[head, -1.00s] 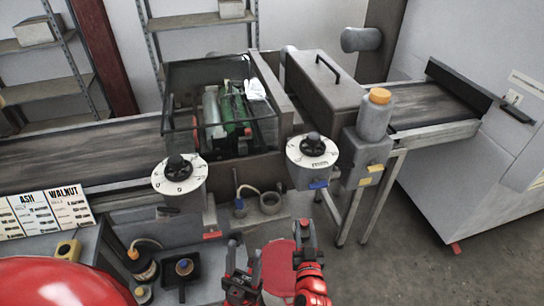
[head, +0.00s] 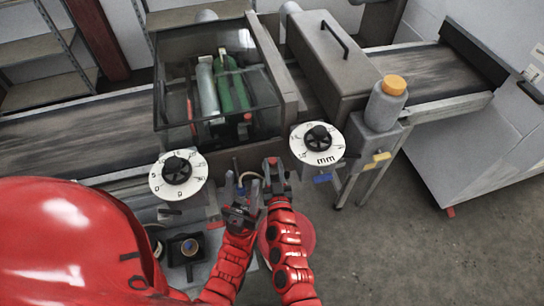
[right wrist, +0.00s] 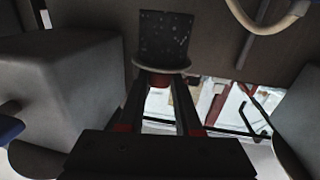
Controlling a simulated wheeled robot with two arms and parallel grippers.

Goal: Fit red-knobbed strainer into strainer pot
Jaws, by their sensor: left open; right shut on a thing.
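The strainer (right wrist: 165,38) is a dark speckled basket with a pale flange, pointing away from my right gripper in the right wrist view. My right gripper (right wrist: 160,82) is shut on its red knob (right wrist: 158,79). In the head view my right gripper (head: 271,167) reaches forward below the hood, and the strainer cannot be made out there. My left gripper (head: 242,189) is open and empty, just left of and lower than the right one. The strainer pot cannot be made out now; my grippers cover that area in the head view.
A tan hose (right wrist: 264,22) curves close to the strainer. Two white dials (head: 178,175) (head: 318,144) flank my grippers. A glass hood (head: 217,90) over green and grey cylinders stands behind. An orange-capped bottle (head: 387,103) stands right. Floor (head: 400,245) at right is clear.

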